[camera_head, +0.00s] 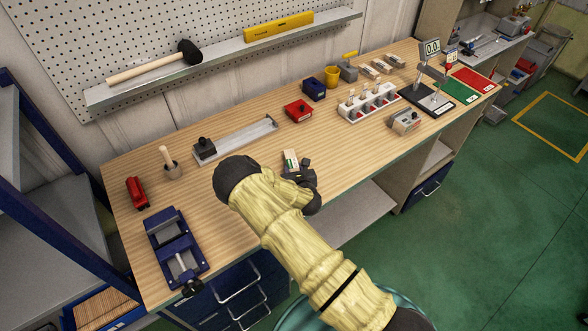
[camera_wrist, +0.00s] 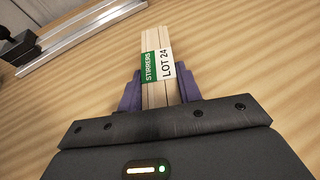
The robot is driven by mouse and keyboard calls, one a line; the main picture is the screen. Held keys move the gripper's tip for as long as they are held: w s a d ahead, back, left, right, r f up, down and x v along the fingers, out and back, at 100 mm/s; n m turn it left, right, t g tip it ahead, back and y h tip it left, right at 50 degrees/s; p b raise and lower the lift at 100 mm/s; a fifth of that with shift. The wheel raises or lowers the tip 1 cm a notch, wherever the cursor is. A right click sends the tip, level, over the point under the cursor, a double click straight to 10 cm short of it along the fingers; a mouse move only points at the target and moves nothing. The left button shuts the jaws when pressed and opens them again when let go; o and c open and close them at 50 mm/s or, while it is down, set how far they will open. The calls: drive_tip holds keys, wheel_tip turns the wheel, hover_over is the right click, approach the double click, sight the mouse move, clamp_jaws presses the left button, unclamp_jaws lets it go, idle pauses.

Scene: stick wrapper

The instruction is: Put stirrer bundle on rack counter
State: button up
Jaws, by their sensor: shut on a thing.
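In the head view the bundle (camera_head: 290,160) shows just past my gripper (camera_head: 296,168), over the middle of the wooden workbench (camera_head: 235,187). I cannot tell whether the bundle touches the bench top.
A metal rail fixture (camera_head: 238,138) lies behind the bundle. A blue clamp fixture (camera_head: 175,245) and red item (camera_head: 136,193) are at left. Red (camera_head: 298,110) and blue (camera_head: 314,88) bins, a slotted white holder (camera_head: 368,103) and a scale (camera_head: 428,98) stand toward the right.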

drive_tip(key=shift+f, duration=0.2)
drive_tip(key=o, duration=1)
drive_tip(key=shift+r, duration=0.1)
drive_tip(key=shift+r, duration=0.2)
drive_tip(key=b+v, duration=0.3)
drive_tip(key=v, duration=0.9)
